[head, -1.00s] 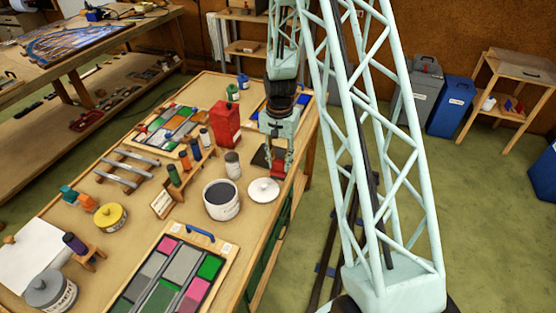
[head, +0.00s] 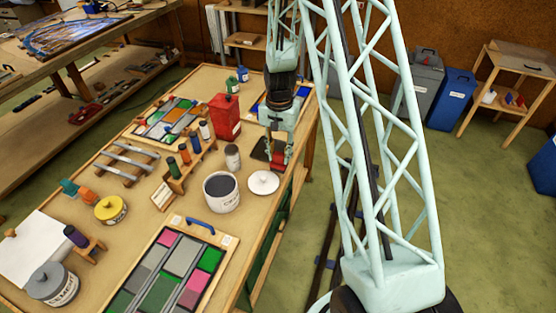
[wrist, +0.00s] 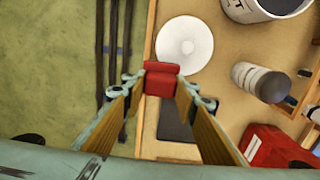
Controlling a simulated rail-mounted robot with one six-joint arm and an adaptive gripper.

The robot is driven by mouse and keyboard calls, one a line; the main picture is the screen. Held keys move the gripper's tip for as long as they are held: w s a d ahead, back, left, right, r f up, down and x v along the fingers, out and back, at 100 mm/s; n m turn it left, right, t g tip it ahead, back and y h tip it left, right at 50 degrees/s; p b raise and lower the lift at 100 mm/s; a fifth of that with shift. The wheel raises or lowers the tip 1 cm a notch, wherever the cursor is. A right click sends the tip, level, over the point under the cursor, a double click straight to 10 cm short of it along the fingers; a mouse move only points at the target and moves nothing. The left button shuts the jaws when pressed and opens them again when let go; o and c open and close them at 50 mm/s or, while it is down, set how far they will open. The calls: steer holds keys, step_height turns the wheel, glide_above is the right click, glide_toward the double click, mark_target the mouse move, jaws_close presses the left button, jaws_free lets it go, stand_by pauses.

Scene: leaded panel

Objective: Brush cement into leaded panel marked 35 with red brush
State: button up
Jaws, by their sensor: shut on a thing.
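My gripper (head: 278,160) hangs over the far right part of the bench, close to its right edge. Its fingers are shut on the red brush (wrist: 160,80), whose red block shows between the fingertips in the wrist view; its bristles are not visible. A white tub of dark grey cement (head: 221,192) stands nearer the front, with a white lid (head: 263,182) lying beside it. A leaded panel (head: 178,257) with pink, grey and green panes lies at the front of the bench. A second colourful panel (head: 168,118) lies further back. I cannot read the number 35 on either.
A red can (head: 226,118) and a grey jar (head: 232,157) stand left of my gripper. A dark pad (wrist: 178,122) lies below it. A rack of small bottles (head: 186,168) and a grey cement tin (head: 52,284) are further left. Green floor lies beyond the bench's right edge.

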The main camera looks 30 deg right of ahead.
steer(key=w+a+n+b, duration=0.2)
steer(key=b, duration=0.1)
steer(key=shift+a+r, duration=0.1)
steer(key=w+a+r+n+b, duration=0.3)
steer(key=w+a+n+b, duration=0.1)
steer(key=a+n+b, duration=0.4)
steer(key=shift+w+a+r+b, duration=0.15)
steer(key=shift+a+r+b, duration=0.2)
steer(key=shift+a+b, duration=0.9)
steer(key=shift+d, duration=0.3)
